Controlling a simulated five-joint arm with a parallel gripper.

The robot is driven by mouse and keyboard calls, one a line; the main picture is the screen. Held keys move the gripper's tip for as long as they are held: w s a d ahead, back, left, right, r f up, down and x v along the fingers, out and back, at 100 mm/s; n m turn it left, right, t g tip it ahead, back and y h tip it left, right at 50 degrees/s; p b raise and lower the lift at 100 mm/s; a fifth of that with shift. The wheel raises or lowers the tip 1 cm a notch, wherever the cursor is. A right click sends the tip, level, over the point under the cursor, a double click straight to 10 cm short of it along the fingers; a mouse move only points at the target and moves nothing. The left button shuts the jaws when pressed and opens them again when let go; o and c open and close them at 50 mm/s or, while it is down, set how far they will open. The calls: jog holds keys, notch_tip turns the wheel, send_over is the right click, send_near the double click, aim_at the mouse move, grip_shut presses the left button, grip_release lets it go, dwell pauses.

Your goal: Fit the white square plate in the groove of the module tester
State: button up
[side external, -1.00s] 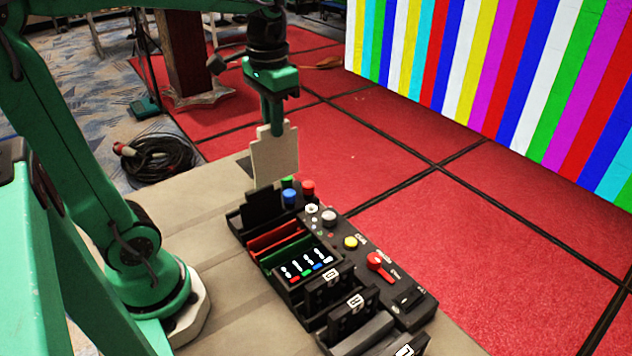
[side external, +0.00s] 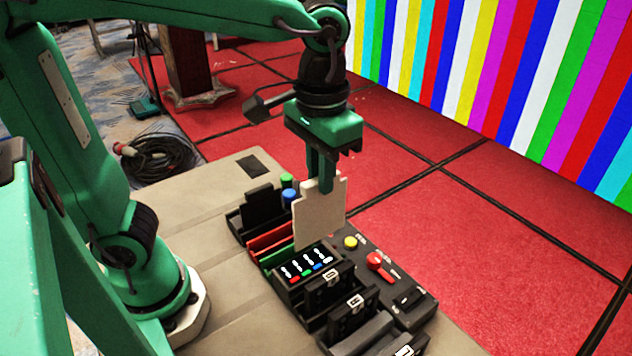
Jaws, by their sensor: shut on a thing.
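My gripper (side external: 322,185) is shut on the top tab of the white square plate (side external: 319,218) and holds it upright. The module tester (side external: 425,312) is a black box on the beige table, with slots on its left side and knobs on its right.
A black plate (side external: 262,208) and a red plate (side external: 270,238) stand in the tester's far slots. Black numbered modules (side external: 327,288) stand nearer. A striped video wall (side external: 500,80) is at the right. Coiled cable (side external: 160,157) lies on the floor behind the table.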

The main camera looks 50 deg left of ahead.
aim_at(321, 231)
jog(key=shift+s+d+f, duration=0.1)
jog(key=shift+d+f, duration=0.05)
jog(key=shift+f, duration=0.7)
jog(key=shift+s+d+f, duration=0.1)
jog(key=shift+d+f, duration=0.1)
jog(key=shift+f, duration=0.6)
jog(key=shift+s+d+f, duration=0.1)
jog(key=shift+d+f, duration=0.05)
jog(key=shift+f, duration=0.85)
jog(key=shift+f, duration=5.05)
